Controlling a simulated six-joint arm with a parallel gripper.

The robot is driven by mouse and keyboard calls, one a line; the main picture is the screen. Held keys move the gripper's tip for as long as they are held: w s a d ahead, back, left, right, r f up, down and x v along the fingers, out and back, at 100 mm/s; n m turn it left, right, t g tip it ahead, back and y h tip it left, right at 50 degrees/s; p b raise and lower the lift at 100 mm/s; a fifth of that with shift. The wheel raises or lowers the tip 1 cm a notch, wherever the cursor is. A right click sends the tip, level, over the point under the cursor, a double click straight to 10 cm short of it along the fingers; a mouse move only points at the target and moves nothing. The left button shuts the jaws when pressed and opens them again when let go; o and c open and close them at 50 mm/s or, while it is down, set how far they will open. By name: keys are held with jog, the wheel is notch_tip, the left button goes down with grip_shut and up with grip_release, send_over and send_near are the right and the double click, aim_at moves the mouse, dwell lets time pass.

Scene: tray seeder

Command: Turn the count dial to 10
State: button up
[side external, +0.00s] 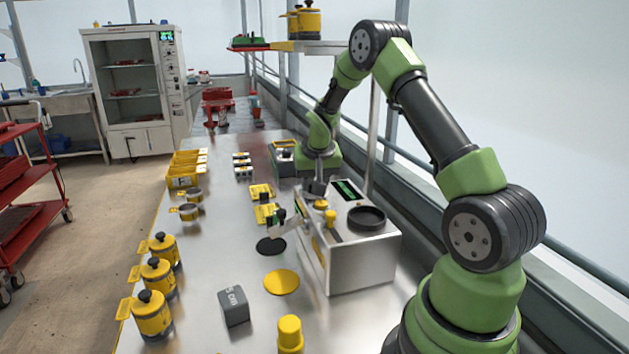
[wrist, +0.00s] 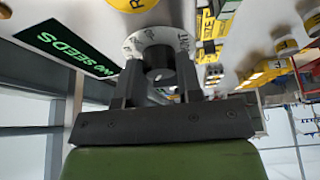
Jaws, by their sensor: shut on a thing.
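The seeder (side external: 362,265) is a silver box with a green-lettered display and a black round opening on top. In the wrist view the count dial (wrist: 158,38) is a white disc with dark markings and a black knob (wrist: 158,62) in its middle. My gripper (wrist: 159,82) has one finger on each side of the knob and is shut on it. In the side view my gripper (side external: 314,188) is at the seeder's top, far side, and the dial is hidden. The display (wrist: 68,55) seems to read "NO SEEDS". The dial's set number is not legible.
Yellow knobs (side external: 331,218) stand on the seeder near my gripper. Yellow lidded pots (side external: 152,314), a grey block (side external: 234,306), a yellow disc (side external: 281,282) and a black disc (side external: 270,246) are on the metal bench (side external: 205,325). Yellow bins (side external: 182,178) stand farther back.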

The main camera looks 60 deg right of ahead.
jog(key=o, duration=0.9)
jog(key=shift+o, duration=0.2)
jog(key=v, duration=1)
